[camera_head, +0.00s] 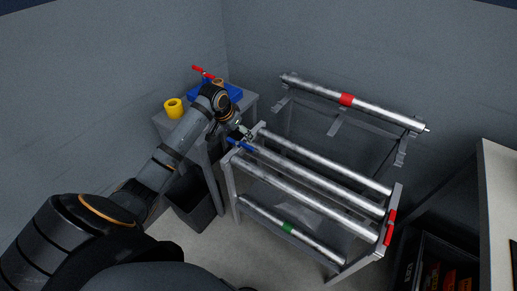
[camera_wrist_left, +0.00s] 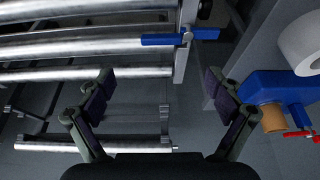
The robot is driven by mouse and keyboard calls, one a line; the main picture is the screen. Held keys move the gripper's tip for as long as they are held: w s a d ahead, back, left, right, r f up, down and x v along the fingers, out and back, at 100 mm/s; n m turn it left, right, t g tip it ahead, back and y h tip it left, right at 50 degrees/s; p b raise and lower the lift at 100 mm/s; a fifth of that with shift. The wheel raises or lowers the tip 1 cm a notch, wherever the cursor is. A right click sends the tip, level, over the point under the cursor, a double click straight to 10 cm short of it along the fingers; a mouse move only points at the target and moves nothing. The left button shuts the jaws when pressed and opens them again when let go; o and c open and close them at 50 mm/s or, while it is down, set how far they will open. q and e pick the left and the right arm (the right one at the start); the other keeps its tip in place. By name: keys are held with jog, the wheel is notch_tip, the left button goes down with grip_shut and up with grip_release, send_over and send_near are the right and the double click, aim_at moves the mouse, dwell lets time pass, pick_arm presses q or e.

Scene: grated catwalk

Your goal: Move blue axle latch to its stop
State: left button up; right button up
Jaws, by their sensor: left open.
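The blue axle latch (camera_head: 243,146) is at the left end of the roller rack (camera_head: 230,190), on the upper frame near the end of a roller. In the left wrist view the blue latch (camera_wrist_left: 160,40) is a flat bar lying crosswise on a grey post, with a small metal pivot near its right part. My left gripper (camera_head: 240,133) is close to the latch in the head view. In the left wrist view my left gripper (camera_wrist_left: 162,85) has its fingers wide apart with nothing between them, and the latch shows beyond the fingertips. My right gripper is not in view.
A side table (camera_head: 250,98) holds a yellow cup (camera_head: 173,108) and a blue device (camera_head: 234,92) with a red handle (camera_head: 203,72). A dark bin (camera_head: 193,205) stands below. Red latches (camera_head: 389,229) sit at the rack's right end. A red-banded roller (camera_head: 375,107) lies at the back.

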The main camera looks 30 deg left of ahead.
aim_at(246, 145)
pick_arm(q)
jog(key=b+x, duration=0.1)
jog(key=x, duration=0.9)
jog(key=shift+a+f, duration=0.15)
jog(key=shift+f, duration=0.15)
jog(key=shift+c, duration=0.3)
